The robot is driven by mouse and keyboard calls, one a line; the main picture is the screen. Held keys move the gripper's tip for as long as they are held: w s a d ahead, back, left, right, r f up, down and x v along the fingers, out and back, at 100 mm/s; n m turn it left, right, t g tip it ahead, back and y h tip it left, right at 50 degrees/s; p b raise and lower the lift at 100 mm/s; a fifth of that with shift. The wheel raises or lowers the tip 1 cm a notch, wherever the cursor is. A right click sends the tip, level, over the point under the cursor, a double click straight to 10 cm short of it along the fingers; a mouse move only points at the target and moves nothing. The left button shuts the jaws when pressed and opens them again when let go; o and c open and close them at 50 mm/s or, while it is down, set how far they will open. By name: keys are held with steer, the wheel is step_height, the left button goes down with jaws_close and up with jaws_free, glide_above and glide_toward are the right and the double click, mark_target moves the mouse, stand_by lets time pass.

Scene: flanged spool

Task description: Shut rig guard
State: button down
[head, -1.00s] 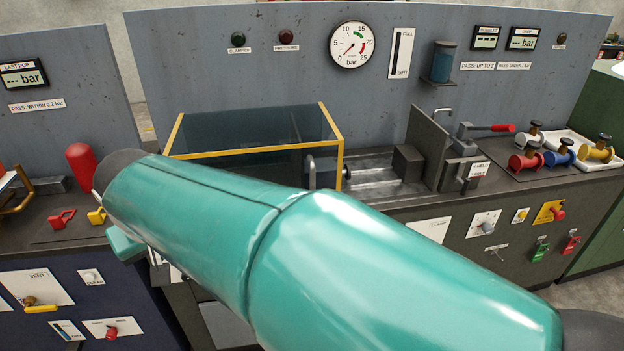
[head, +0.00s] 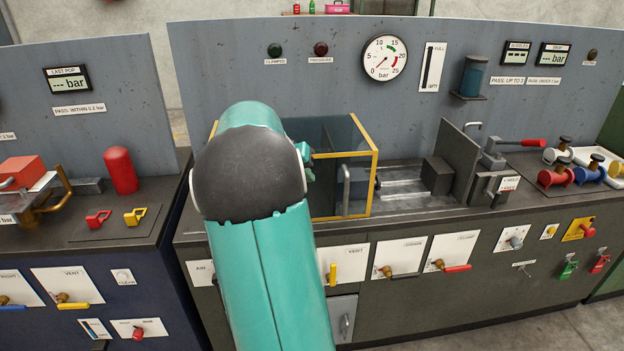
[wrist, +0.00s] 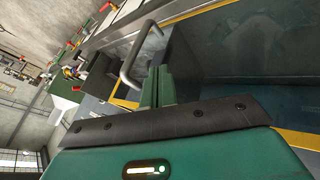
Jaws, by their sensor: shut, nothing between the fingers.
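The rig guard is a clear box with a yellow frame (head: 358,154), standing on the left part of the rig bench in the head view. Its right end has an upright grey bar handle (head: 346,188). The clamp bed (head: 405,190) to the right of the guard is uncovered. My arm hides the guard's left part. In the wrist view, my gripper (wrist: 158,86) is shut and empty, with its fingers close beside the handle (wrist: 130,62); I cannot tell if they touch. The guard's clear panel (wrist: 245,60) fills the right of that view.
A dark block (head: 437,175) and an upright grey plate (head: 458,160) stand on the bed right of the guard. A red-handled clamp lever (head: 518,143) is farther right. Valve panels (head: 398,257) line the bench front. The bed between guard and block is clear.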

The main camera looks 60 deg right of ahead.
mark_target(335, 189)
steer(key=s+d+f, duration=0.2)
steer(key=d+f, duration=0.1)
steer(key=s+d+f, duration=0.3)
steer(key=shift+s+d+f, duration=0.1)
steer(key=shift+s+f, duration=0.25)
steer(key=shift+w, duration=0.1)
steer(key=s+d, duration=1.1)
steer(key=s, duration=0.4)
steer(key=s+d, duration=1.1)
steer(key=s, duration=0.3)
steer(key=shift+s+d, duration=0.4)
steer(key=shift+r, duration=0.1)
